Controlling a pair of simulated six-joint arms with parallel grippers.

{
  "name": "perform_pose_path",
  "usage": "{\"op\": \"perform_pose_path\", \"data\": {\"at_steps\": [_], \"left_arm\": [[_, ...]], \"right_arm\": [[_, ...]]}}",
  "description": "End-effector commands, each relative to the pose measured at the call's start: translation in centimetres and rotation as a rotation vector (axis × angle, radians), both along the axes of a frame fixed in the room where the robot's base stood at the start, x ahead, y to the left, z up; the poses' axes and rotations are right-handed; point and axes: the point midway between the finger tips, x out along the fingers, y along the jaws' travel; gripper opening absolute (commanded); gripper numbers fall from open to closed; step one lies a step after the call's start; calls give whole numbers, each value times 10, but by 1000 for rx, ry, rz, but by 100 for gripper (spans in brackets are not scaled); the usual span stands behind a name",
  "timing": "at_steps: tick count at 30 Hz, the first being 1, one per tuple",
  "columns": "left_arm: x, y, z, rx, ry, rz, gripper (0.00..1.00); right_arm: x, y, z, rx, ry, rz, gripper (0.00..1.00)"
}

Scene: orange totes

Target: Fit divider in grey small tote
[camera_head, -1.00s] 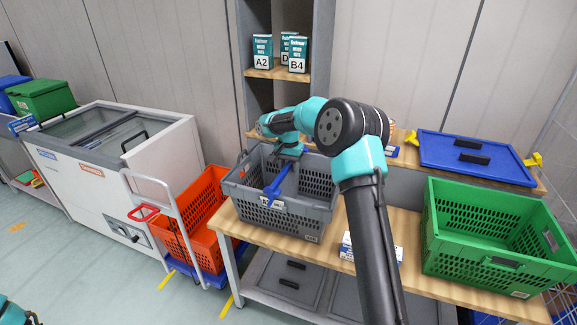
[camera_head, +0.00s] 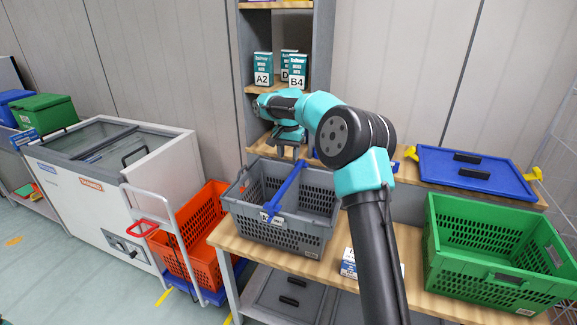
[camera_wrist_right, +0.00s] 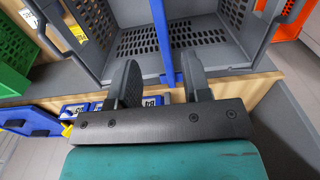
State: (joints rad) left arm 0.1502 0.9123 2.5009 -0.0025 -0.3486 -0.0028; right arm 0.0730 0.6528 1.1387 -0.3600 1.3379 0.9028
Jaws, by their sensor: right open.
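The grey small tote (camera_head: 233,201) stands on the wooden bench, left of the centre in the head view. The blue divider (camera_head: 285,190) spans the tote from front to back, its top edge at rim level. It also shows in the right wrist view (camera_wrist_right: 162,35), running across the grey tote (camera_wrist_right: 240,72). My right gripper (camera_head: 287,151) is above and behind the tote's back edge. In the wrist view its two fingers (camera_wrist_right: 163,88) are apart and empty, with the divider's end beyond and between them. My left gripper is not in view.
A green tote (camera_head: 497,285) stands on the bench at right. A blue lid (camera_head: 475,172) lies on the back shelf. An orange tote (camera_head: 205,215) sits on a trolley at left. Labelled boxes (camera_head: 263,70) stand on the upper shelf. My right arm crosses over the bench.

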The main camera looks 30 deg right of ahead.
Motion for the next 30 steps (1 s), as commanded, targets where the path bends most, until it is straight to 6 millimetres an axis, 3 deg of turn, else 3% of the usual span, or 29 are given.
{"op": "perform_pose_path", "data": {"at_steps": [7,26,30], "left_arm": [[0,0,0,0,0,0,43],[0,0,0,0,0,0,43],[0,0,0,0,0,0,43]], "right_arm": [[0,0,16,1,-1,0,44],[0,0,15,1,-1,1,44],[6,10,10,5,-23,34,44]]}}
